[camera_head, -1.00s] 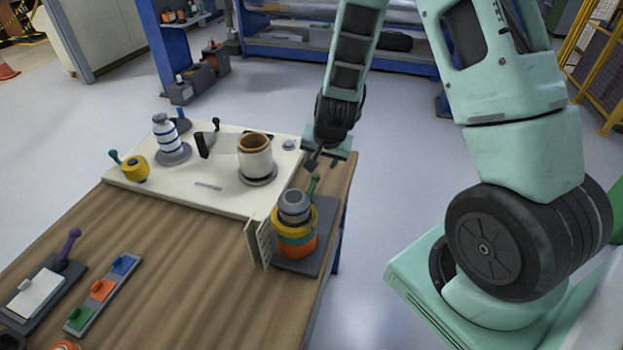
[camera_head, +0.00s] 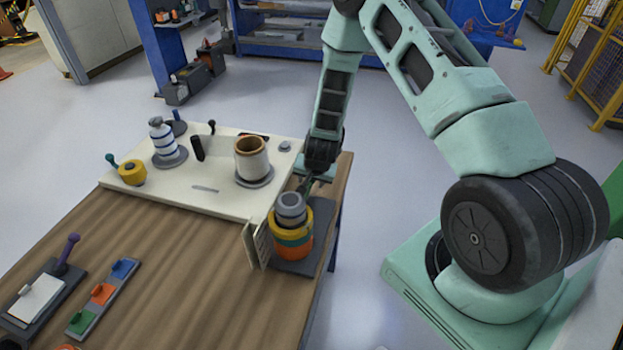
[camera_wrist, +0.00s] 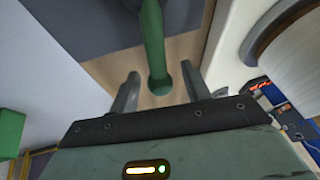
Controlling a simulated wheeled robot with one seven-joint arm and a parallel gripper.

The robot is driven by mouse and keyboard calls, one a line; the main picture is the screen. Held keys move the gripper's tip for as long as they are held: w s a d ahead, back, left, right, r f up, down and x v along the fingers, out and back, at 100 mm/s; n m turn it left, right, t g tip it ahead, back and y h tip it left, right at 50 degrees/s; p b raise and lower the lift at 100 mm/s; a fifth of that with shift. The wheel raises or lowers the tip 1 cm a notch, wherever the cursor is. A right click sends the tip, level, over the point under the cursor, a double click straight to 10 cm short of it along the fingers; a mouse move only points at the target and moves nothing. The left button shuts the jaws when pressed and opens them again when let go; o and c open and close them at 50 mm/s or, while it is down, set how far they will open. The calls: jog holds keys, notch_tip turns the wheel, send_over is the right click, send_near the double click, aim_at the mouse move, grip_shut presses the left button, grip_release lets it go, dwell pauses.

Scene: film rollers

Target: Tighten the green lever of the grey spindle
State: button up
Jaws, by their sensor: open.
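The green lever (camera_wrist: 153,35) points down the wrist view, its round knob between the two fingers of my gripper (camera_wrist: 160,88). The fingers stand apart on either side, with gaps visible. In the head view my gripper (camera_head: 311,180) is low beside the grey spindle (camera_head: 290,203), just behind it, and mostly hides the lever. The spindle stands upright on a dark plate (camera_head: 318,235) at the table's right edge. Yellow, teal and orange rings (camera_head: 291,240) surround it below its grey top.
A cream board (camera_head: 215,206) behind holds a white-and-brown roll (camera_head: 252,160), a blue-striped bottle-shaped roll (camera_head: 162,140) and a yellow spool (camera_head: 132,174). A small upright panel (camera_head: 256,245) stands left of the spindle. The wooden table's middle (camera_head: 180,260) is clear.

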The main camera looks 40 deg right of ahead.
grip_shut()
